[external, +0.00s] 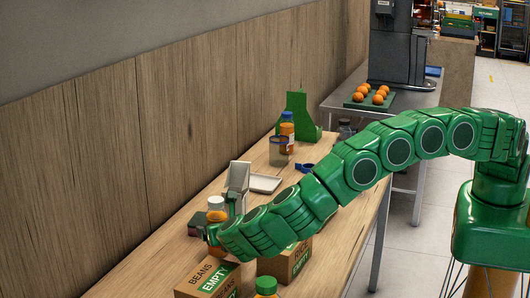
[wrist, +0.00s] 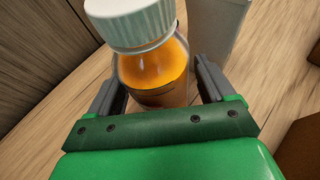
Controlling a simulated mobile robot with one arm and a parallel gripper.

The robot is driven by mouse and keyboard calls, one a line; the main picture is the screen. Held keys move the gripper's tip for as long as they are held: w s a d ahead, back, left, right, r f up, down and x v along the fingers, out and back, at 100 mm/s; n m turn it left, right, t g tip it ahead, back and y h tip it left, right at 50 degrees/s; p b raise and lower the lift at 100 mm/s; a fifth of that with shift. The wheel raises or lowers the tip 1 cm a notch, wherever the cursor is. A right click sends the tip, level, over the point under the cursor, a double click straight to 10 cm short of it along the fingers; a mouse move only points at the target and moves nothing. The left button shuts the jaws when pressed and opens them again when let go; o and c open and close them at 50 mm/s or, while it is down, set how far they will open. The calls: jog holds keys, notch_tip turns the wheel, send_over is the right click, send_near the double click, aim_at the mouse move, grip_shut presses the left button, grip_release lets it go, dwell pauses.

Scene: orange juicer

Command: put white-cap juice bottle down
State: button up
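The white-cap juice bottle (external: 217,212) holds orange juice and stands upright at the end of my arm in the external view. In the wrist view the bottle (wrist: 155,68) fills the space between the two fingers of my gripper (wrist: 160,82), its ribbed white cap closest to the camera. One finger lies on each side of its body. Whether both fingers press on it is not clear, and neither is contact between its base and the wooden table (external: 340,212). My gripper (external: 212,236) hides the bottle's lower part in the external view.
A grey upright container (external: 238,180) stands close behind the bottle; a pale tray (external: 265,184) lies beyond. Cardboard boxes (external: 208,277) and a green-capped bottle (external: 266,286) are near the front. Another juice bottle (external: 287,130) stands farther back. Oranges (external: 380,91) sit by the juicer (external: 397,45).

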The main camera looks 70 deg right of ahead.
jog(key=shift+o, duration=0.3)
jog(key=shift+r, duration=0.1)
jog(key=shift+s+a+r, duration=0.1)
jog(key=v, duration=1.1)
jog(key=shift+s+a+r, duration=0.2)
jog(key=shift+a, duration=0.05)
